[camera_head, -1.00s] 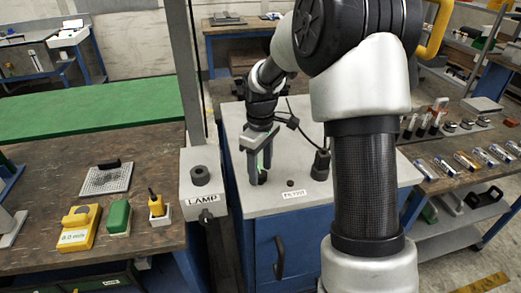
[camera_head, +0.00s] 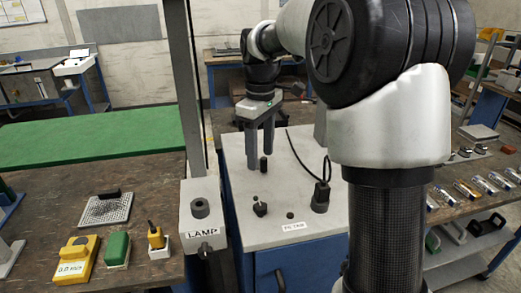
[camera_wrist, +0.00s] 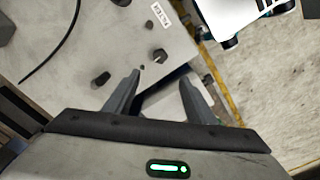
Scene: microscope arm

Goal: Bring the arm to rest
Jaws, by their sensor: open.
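My gripper (camera_head: 261,162) is open and empty in the head view, its two grey fingers pointing down over the far-left part of a grey-topped cabinet (camera_head: 280,226). A small dark peg (camera_head: 264,164) shows by the fingers. A dark knob (camera_head: 260,208) stands on the top in front of the gripper, apart from it. In the wrist view my open gripper (camera_wrist: 161,80) has nothing between its fingers, and the grey top (camera_wrist: 88,32) with its dark knobs shows beyond them. The upper arm covers the right middle of the head view.
The LAMP box (camera_head: 200,212) is left of the cabinet. A wooden bench (camera_head: 40,205) with yellow and green devices lies further left; shelves stand at right.

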